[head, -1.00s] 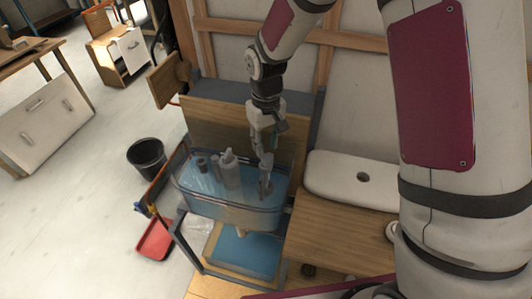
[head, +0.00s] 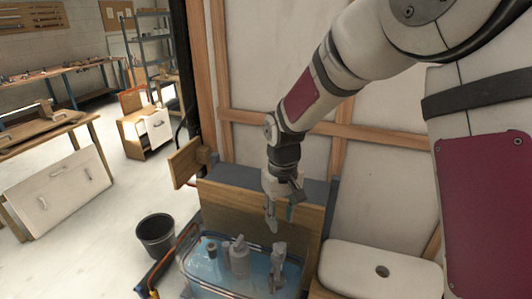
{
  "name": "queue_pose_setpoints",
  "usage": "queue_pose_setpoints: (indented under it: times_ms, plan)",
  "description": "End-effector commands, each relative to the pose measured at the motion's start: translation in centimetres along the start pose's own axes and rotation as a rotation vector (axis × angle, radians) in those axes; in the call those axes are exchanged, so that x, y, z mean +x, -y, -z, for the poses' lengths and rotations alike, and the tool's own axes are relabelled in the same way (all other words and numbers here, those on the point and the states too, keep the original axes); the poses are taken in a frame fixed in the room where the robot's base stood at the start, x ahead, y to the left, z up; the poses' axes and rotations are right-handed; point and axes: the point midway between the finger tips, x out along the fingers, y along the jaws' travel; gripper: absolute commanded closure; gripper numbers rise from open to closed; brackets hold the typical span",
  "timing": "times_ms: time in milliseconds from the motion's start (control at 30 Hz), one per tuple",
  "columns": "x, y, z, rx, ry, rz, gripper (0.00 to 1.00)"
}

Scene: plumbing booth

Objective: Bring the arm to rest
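My gripper (head: 278,216) hangs fingers down above the right part of a clear, blue-tinted bin (head: 222,291). One grey finger shows plainly, with a teal part beside it. The gap between the fingers is not clear, and I see nothing held. A grey fitting-like thing (head: 278,262) stands in the bin below the gripper, apart from it. A pale bottle-like thing (head: 240,256) stands left of it in the bin. My arm reaches in from the upper right, bent downward at the wrist.
A wooden panel (head: 240,212) rises behind the bin. A white cistern lid-like slab (head: 350,268) lies to the right. A black bucket (head: 155,235) stands on the floor at left. A wood-framed wall (head: 375,195) is close behind the arm. Open floor lies to the left.

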Motion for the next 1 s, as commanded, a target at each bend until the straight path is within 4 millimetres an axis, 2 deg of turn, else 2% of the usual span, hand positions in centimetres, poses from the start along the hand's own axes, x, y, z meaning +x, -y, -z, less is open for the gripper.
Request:
queue_pose_setpoints:
  times_ms: [133,267,400,600,800,1000]
  plan:
    - [-2.7,-0.9,-1.1,0.023,-0.034,-0.016,0.69]
    - [-6.8,-2.0,-3.5,0.063,-0.087,-0.040,0.69]
    - [-11.0,-3.1,-6.9,0.114,-0.149,-0.062,0.69]
    - [-15.6,-4.0,-12.2,0.188,-0.240,-0.085,0.69]
    - [-18.5,-4.2,-17.9,0.262,-0.332,-0.097,0.69]
    - [-19.8,-3.8,-23.0,0.328,-0.421,-0.098,0.69]
